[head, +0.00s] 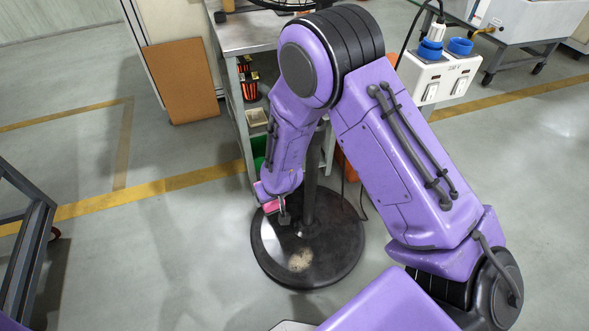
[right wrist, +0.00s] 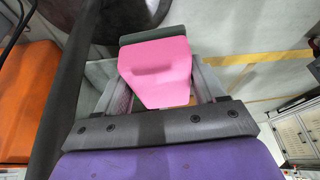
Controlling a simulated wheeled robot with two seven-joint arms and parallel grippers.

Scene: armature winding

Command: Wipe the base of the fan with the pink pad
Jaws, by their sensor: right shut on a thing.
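The fan's round black base (head: 335,262) lies on the floor in the head view, with its dark pole (head: 309,190) rising from it. A pale, dusty patch (head: 300,260) shows on the front part of the base. My right gripper (head: 279,207) is shut on the pink pad (head: 271,207), above the left rear part of the base, left of the pole. In the right wrist view the pink pad (right wrist: 157,78) sits between the two fingers. I cannot tell whether the pad touches the base. My left gripper is not in view.
A grey shelf unit (head: 233,70) with small items stands behind the fan. A brown board (head: 180,80) leans at the back left. A white socket box (head: 438,78) hangs at the upper right. A dark metal frame (head: 25,235) stands at the left. The floor left of the base is clear.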

